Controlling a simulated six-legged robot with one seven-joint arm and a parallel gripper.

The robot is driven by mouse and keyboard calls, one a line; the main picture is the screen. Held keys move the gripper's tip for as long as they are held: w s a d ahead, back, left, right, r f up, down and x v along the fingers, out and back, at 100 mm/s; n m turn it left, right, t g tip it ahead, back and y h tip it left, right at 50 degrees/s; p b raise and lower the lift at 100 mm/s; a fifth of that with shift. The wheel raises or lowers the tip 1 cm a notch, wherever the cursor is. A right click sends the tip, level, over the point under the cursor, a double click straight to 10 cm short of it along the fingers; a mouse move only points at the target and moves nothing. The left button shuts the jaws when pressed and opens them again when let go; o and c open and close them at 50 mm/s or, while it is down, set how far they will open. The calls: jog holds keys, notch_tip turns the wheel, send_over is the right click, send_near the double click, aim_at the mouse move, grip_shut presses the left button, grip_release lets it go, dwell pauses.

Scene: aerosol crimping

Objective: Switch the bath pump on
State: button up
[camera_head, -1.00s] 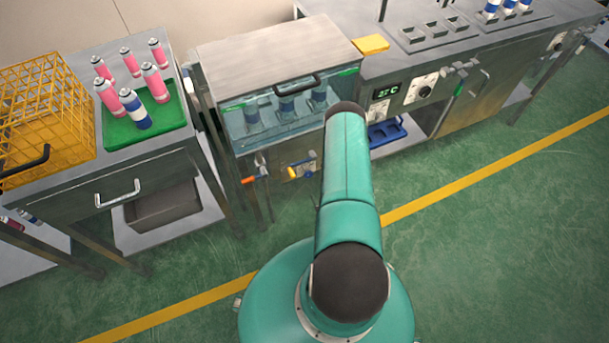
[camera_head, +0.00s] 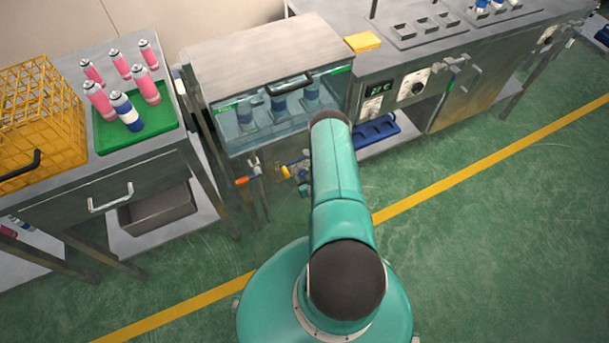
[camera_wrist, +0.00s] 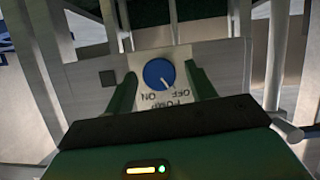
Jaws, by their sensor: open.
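The pump knob (camera_wrist: 158,74) is a blue round dial on a pale plate (camera_wrist: 215,60) in the wrist view. The plate reads PUMP, OFF and ON, upside down in this view. The knob's white mark points to the lower right, toward the OFF side. My gripper (camera_wrist: 162,77) is open, with one green finger to each side of the knob in the picture. I cannot tell whether either finger touches it. The bath (camera_head: 275,140) is a glass-fronted tank with a steel lid in the head view. My arm hides most of the gripper there.
Metal legs and frame bars (camera_wrist: 280,50) stand close around the knob plate. Valves with orange (camera_head: 242,181) and yellow handles sit below the bath. A table with a green tray (camera_head: 160,128) of cans and a yellow crate (camera_head: 70,110) stands left. The floor in front is clear.

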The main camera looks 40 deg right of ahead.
jog(key=c, duration=1)
jog(key=shift+o, duration=0.2)
jog(key=m+y, duration=0.1)
jog(key=m, duration=0.1)
jog(key=m+t+y, duration=0.1)
jog(key=shift+s+d+m+y, duration=0.1)
jog(key=shift+d+m+y, duration=0.2)
jog(key=shift+m+y, duration=0.1)
jog(key=m+t+y, duration=0.1)
jog(key=m+y, duration=0.1)
jog(key=m, duration=0.2)
jog(key=shift+d+f, duration=0.1)
jog(key=shift+f, duration=0.05)
jog(key=shift+m+t, duration=0.3)
